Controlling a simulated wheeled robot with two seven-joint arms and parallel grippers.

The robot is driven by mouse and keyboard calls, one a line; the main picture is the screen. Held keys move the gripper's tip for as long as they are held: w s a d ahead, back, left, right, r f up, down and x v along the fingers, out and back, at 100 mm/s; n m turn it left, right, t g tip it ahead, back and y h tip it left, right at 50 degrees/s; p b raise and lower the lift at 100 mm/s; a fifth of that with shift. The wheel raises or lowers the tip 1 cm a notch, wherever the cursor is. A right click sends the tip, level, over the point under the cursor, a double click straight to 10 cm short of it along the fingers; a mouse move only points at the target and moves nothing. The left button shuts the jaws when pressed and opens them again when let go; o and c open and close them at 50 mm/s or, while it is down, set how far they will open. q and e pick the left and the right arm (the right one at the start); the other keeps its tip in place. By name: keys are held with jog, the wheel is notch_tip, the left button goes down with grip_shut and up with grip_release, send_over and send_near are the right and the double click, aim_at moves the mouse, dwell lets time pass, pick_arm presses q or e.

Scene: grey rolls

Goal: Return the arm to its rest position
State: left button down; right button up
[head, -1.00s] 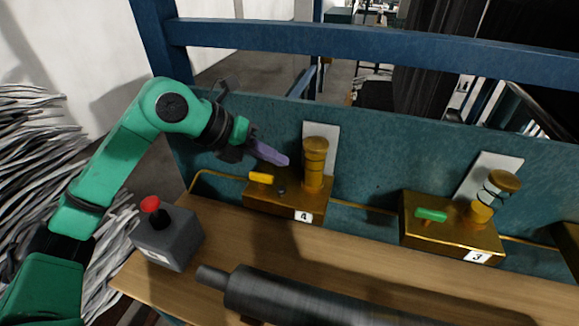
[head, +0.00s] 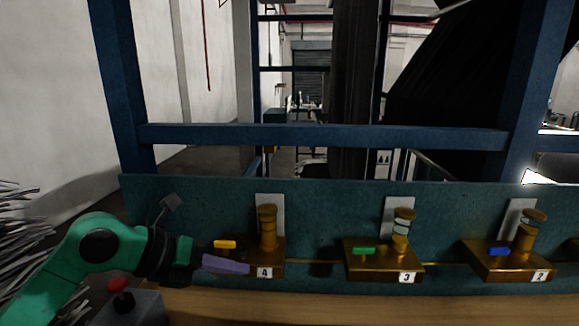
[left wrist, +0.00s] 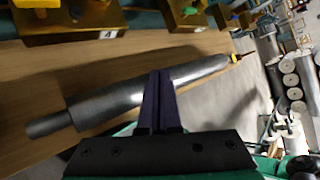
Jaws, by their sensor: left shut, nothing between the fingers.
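My left arm (head: 58,262) is green and comes in from the left in the head view. My left gripper (head: 226,264) has purple fingers, shut and empty, in front of the brass block labelled 4 (head: 266,271). In the left wrist view the shut fingers (left wrist: 161,76) appear in front of a grey metal roller (left wrist: 110,104) lying on the wooden bench; whether they touch it I cannot tell. My right gripper is in neither view.
Brass blocks labelled 3 (head: 385,270) and 2 (head: 508,273) stand along the teal panel (head: 330,215). A grey box with a red button (head: 120,285) is below my left arm. A blue frame beam (head: 320,138) crosses above the panel.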

pick_arm(q)
jog(key=d+r+n+t+h, duration=0.4)
jog(key=d+r+h, duration=0.2)
jog(key=r+h, duration=0.35)
jog(key=w+a+r+n+t+y, duration=0.25)
jog(key=a+n+t+y, duration=0.35)
jog(key=n+t, duration=0.4)
jog(key=w+a+f+n+g+y, duration=0.3)
jog(key=a+f+n+y, duration=1.1)
jog(key=f+n, duration=0.4)
jog(key=s+d+f+n+g+h, duration=0.1)
jog(key=s+f+n+g, duration=0.1)
jog(key=s+f+g, duration=0.75)
jog(key=s+f+n+g+h, duration=0.15)
jog(key=s+f+g, duration=0.25)
jog(key=s+f, duration=0.95)
notch_tip(320, 180, down, 27)
jog(key=s+g+y, duration=0.1)
jog(key=s, duration=0.1)
jog(key=s+a+f+g, duration=0.1)
jog(key=s+a+f, duration=0.2)
jog(key=s+f, duration=0.8)
jog(key=s, duration=0.3)
jog(key=shift+s+f, duration=0.3)
jog(key=shift+f, duration=0.05)
